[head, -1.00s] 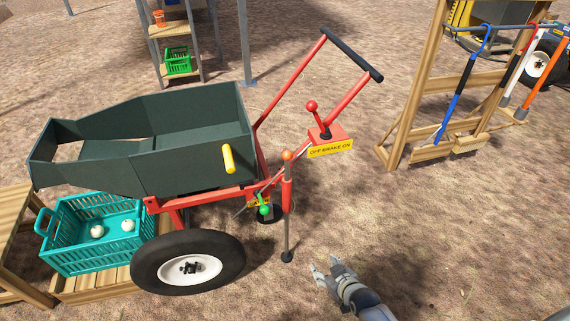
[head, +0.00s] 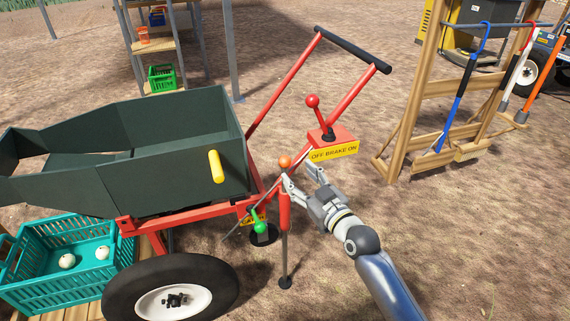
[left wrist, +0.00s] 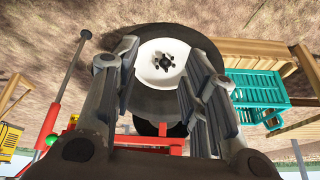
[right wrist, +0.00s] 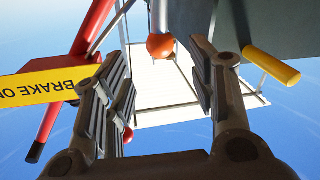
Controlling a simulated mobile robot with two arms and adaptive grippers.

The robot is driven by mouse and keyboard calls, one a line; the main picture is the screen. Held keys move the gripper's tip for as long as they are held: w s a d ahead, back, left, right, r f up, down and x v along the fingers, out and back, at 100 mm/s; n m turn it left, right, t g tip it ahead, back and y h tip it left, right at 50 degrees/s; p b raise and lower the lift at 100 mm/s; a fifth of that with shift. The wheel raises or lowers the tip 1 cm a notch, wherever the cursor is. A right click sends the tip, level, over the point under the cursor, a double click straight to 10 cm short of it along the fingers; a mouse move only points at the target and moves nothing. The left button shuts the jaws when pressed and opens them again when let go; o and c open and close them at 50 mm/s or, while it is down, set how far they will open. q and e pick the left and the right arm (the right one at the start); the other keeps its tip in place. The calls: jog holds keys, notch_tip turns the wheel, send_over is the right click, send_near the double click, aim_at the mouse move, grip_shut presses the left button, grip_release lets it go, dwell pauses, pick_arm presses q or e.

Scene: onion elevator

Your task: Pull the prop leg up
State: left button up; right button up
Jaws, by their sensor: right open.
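The prop leg (head: 284,240) stands upright beside the cart, a grey rod in a red sleeve, its black foot at the ground. Its orange knob (head: 285,162) is on top. My right gripper (head: 301,174) is open and close to the knob on its right side. In the right wrist view the orange knob (right wrist: 160,46) appears between the spread fingers of my right gripper (right wrist: 157,72), beyond their tips. Contact is not visible. My left gripper (left wrist: 160,80) is open and empty, facing the wheel. The leg's rod (left wrist: 70,65) shows at the left there.
The green cart tub (head: 120,160) with a yellow handle (head: 216,166) is left of the leg. A green knob (head: 260,228) sits low beside it. The red brake lever (head: 313,101) and brake box (head: 332,142) are just above my right gripper. The wheel (head: 172,297) is in front.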

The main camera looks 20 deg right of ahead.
aim_at(288, 165)
jog(key=b+x, duration=0.1)
jog(key=x, duration=0.6)
jog(key=shift+w+f, duration=0.1)
jog(key=shift+w, duration=0.15)
jog(key=shift+w+a, duration=0.15)
jog(key=shift+w, duration=0.1)
pick_arm(q)
jog(key=w+d+r+t, duration=0.1)
jog(key=w+r+t, duration=0.1)
jog(key=w, duration=0.2)
jog(key=w+d+r+t+h, duration=0.1)
jog(key=w+t, duration=0.1)
jog(key=w, duration=0.2)
jog(key=shift+d+r+t, duration=0.3)
jog(key=shift+d+r, duration=0.05)
pick_arm(e)
grip_shut()
